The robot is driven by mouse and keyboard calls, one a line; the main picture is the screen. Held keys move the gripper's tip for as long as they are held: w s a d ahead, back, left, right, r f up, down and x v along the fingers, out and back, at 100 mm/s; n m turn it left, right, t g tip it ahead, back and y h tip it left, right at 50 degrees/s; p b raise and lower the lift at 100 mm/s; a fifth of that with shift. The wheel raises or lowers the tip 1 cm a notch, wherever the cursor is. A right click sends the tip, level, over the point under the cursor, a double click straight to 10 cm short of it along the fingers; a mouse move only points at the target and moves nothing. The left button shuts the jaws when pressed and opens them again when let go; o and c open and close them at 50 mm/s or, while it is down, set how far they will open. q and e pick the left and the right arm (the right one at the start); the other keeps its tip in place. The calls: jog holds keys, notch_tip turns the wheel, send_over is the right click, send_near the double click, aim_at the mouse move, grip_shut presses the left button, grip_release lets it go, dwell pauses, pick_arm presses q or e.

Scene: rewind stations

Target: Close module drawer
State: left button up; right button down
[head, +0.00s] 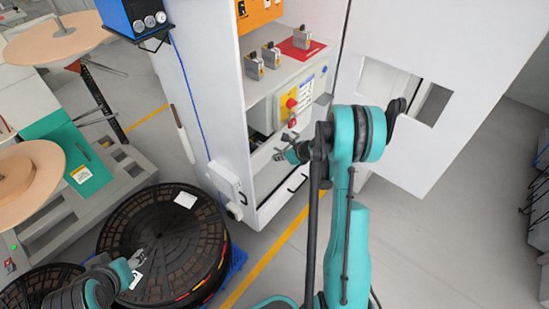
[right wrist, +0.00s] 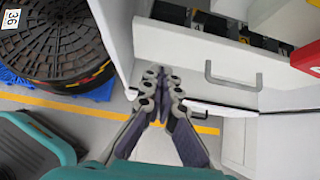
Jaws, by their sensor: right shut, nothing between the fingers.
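In the head view my right gripper (head: 284,151) is at the cabinet's opening, and my arm hides part of the drawer area. My left gripper (head: 137,266) hangs over a black round reel; its finger opening is too small to judge.
The white cabinet (head: 215,90) has its door (head: 420,130) swung open at right. Its shelf holds small grey modules (head: 271,55) and a red mat (head: 303,49). A black reel stack (head: 165,225) stands left of the cabinet. Grey floor (head: 430,255) is free at right.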

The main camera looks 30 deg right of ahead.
aim_at(257, 152)
jog(key=b+x, duration=0.1)
jog(key=x, duration=0.1)
jog(key=w+r+b+x, duration=0.1)
jog(key=x, duration=0.2)
jog(key=b+x, duration=0.1)
jog(key=x, duration=0.2)
jog(key=shift+w+a, duration=0.3)
jog(key=shift+a, duration=0.1)
jog(key=shift+w+a+r, duration=0.1)
jog(key=shift+w+a, duration=0.05)
jog(key=shift+w, duration=0.25)
jog(key=w, duration=0.1)
jog(key=w+a, duration=0.1)
jog(key=w, duration=0.1)
jog(key=shift+a, duration=0.15)
